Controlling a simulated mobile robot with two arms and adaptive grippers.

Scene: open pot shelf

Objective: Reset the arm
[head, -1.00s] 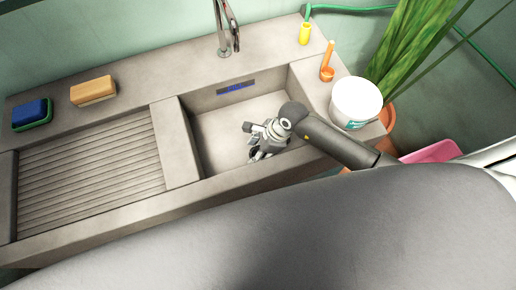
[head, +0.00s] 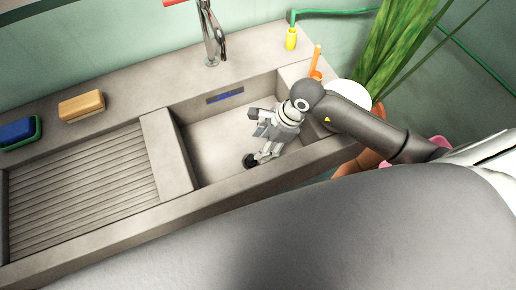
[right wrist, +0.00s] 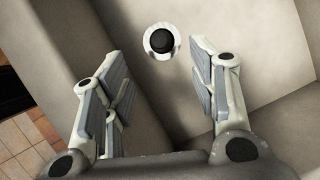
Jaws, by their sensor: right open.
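My right gripper (head: 260,136) is over the sink basin (head: 208,140), its arm reaching in from the right. It is open and empty. In the right wrist view, the two fingers of the right gripper (right wrist: 151,55) stand wide apart with nothing between them. Beyond the fingertips, a dark round drain (right wrist: 161,39) with a pale ring shows in the basin floor. The drain (head: 249,161) also shows in the head view, just below the gripper. My left gripper is not in view.
A ribbed drainboard (head: 80,195) lies left of the basin. A faucet (head: 211,35) rises behind it. An orange sponge (head: 81,105) and a blue sponge (head: 17,131) lie on the back ledge. A white bucket (head: 352,92), partly hidden by my arm, stands right of the basin.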

